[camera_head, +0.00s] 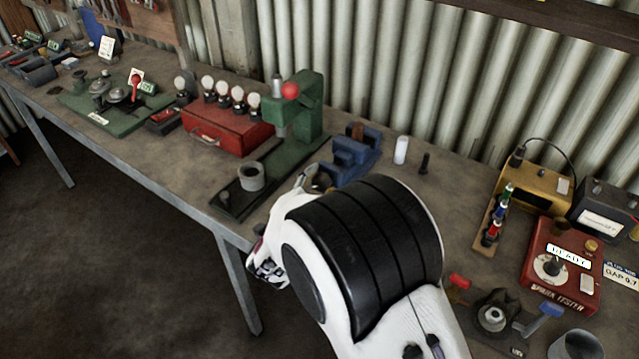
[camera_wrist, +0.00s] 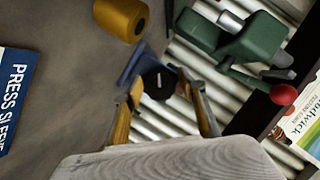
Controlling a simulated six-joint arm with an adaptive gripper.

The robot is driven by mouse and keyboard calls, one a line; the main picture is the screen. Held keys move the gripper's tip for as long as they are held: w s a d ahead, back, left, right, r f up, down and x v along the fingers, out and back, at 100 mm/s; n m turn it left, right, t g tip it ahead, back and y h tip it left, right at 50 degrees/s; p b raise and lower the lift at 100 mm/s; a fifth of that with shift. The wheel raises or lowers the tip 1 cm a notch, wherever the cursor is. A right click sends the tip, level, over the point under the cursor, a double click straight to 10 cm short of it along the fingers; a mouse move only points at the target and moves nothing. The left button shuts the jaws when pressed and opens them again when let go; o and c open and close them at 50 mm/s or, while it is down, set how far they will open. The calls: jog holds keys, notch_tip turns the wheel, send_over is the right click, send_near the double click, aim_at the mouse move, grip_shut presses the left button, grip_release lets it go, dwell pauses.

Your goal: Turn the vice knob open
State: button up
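The blue vice (camera_head: 352,158) stands on the bench just right of the green press; my arm covers its near side in the head view. In the wrist view, part of the blue vice (camera_wrist: 134,66) shows beyond my fingers, with a dark round knob (camera_wrist: 158,84) facing the camera. My gripper (camera_wrist: 162,86) is open, its two yellow-padded fingers on either side of the knob. Whether either finger touches the knob I cannot tell. In the head view the gripper is mostly hidden behind my arm.
The green press (camera_head: 304,110) with a red ball stands left of the vice, near a red toolbox (camera_head: 225,128). A white cylinder (camera_head: 401,150) and a small dark piece (camera_head: 424,163) stand right of it. A red spark tester (camera_head: 560,268) sits at the right.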

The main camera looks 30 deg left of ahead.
jog(key=c, duration=0.7)
jog(key=shift+o, duration=0.2)
jog(key=shift+n+h, duration=0.3)
jog(key=shift+n, duration=0.2)
jog(key=shift+n+g+h, duration=0.3)
jog(key=shift+n+h, duration=0.4)
jog(key=shift+n, duration=0.3)
jog(key=shift+n+h, duration=0.7)
jog(key=shift+n, duration=0.4)
jog(key=shift+n+h, duration=1)
jog(key=shift+n, duration=0.3)
jog(key=shift+n+h, duration=0.7)
jog(key=shift+n, duration=0.3)
